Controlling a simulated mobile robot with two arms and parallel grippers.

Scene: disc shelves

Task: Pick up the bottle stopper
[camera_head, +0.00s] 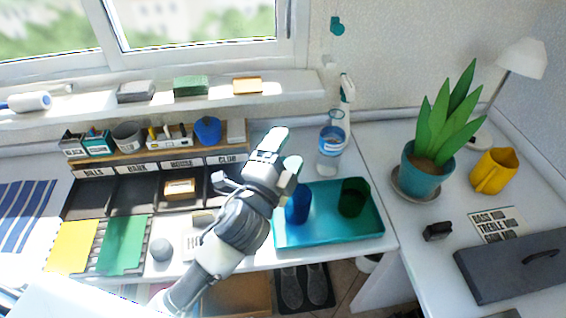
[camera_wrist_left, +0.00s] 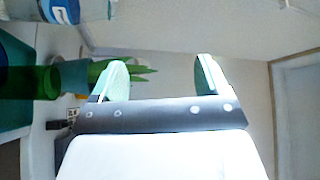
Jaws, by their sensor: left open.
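I cannot clearly make out a bottle stopper in either view. A clear bottle (camera_head: 330,155) with a blue label stands upright at the back of the desk, behind the teal tray. Part of a bottle with a blue label (camera_wrist_left: 62,10) also shows at the top left of the left wrist view. My left gripper (camera_head: 284,152) is raised left of the bottle, with its pale green fingertips apart. In the left wrist view the gripper (camera_wrist_left: 160,72) is open, with nothing between its fingers. My right gripper is not in view.
The teal tray (camera_head: 328,238) holds a blue cup (camera_head: 298,205) and a dark green cup (camera_head: 353,197). A labelled organiser (camera_head: 165,158) is left. A small black object (camera_head: 438,231) lies on the right desk.

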